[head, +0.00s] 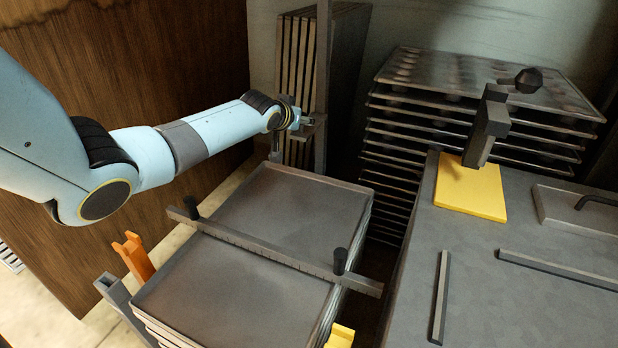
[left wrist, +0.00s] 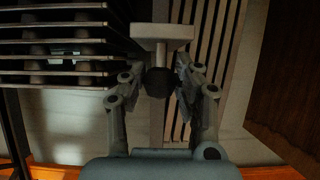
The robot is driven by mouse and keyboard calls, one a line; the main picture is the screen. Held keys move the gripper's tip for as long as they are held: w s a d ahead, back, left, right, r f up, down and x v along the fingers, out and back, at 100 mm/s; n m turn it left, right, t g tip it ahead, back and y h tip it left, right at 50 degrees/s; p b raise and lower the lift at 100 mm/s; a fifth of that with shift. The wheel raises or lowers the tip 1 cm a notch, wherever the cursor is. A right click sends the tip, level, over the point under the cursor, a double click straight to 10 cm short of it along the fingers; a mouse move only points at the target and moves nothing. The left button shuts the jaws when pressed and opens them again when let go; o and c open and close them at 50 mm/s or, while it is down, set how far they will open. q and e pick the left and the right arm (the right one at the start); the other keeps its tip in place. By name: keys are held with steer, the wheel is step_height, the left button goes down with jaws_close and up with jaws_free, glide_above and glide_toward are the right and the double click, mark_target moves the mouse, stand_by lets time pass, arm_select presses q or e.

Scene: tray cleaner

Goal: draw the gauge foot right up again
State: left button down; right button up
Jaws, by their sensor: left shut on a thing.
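The gauge has a dark upright post (head: 322,75) behind the tray stack, with a bracket (head: 312,131) on it. A thin foot (head: 276,150) hangs from the bracket near the far edge of the top tray (head: 290,205); I cannot tell whether it touches. My left gripper (head: 300,120) is at the bracket. My right gripper is not in view.
A ruled bar (head: 262,248) with two black knobs lies across the tray stack. An orange bracket (head: 133,255) stands at left. A rack of trays (head: 480,90) is at back right. The grey bench (head: 470,260) carries a yellow pad (head: 485,195) with a dark knobbed tool (head: 488,125).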

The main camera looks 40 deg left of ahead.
arm_select(q)
steer(key=shift+r, duration=0.25)
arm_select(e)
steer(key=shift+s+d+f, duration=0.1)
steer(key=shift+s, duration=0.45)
arm_select(q)
steer(key=shift+r, duration=0.1)
